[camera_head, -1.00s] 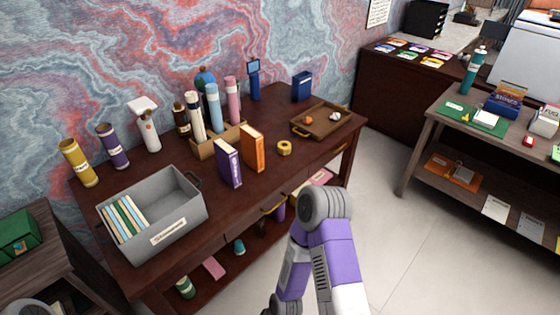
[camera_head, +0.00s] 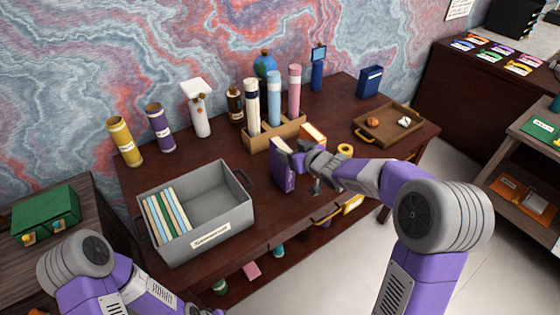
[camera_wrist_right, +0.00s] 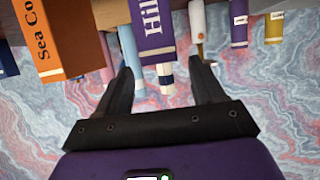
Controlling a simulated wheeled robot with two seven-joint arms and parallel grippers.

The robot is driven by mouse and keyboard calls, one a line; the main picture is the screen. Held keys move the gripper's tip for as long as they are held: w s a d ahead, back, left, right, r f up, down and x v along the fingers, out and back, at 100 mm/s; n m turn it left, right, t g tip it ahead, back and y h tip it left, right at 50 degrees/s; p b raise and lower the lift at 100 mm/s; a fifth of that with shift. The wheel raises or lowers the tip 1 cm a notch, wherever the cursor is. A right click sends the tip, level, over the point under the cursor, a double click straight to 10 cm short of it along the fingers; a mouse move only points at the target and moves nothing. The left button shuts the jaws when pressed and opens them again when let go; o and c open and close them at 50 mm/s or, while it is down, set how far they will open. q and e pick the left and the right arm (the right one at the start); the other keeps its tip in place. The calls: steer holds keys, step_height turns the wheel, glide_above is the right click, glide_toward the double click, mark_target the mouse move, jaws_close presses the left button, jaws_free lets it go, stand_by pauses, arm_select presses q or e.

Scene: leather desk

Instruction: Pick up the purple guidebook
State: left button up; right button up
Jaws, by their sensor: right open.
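The purple guidebook (camera_head: 282,168) stands upright on the dark wooden desk, in front of the tube holder. My right gripper (camera_head: 298,160) is at its right side in the head view and partly covers it. In the right wrist view, which is upside down, the purple book's spine (camera_wrist_right: 152,28) lies just beyond the open fingers (camera_wrist_right: 162,70), between their lines. The fingers hold nothing, and contact with the book cannot be made out. My left arm shows at the lower left of the head view; its gripper is not clearly visible.
An orange book (camera_head: 313,134) stands close beside, also in the wrist view (camera_wrist_right: 58,38). A wooden holder with tubes (camera_head: 262,143) is behind. A grey bin (camera_head: 235,205) is left; a tape roll (camera_head: 345,149) and wooden tray (camera_head: 372,134) are right.

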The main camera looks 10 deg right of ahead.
mark_target(284, 147)
steer(key=shift+w+a+f, duration=0.15)
steer(key=shift+a+f, duration=0.05)
steer(key=b+x, duration=0.1)
steer(key=x, duration=0.3)
steer(key=shift+f, duration=0.1)
steer(key=shift+w+a+f, duration=0.1)
steer(key=shift+w+a, duration=0.05)
steer(key=shift+w, duration=0.35)
jaws_close()
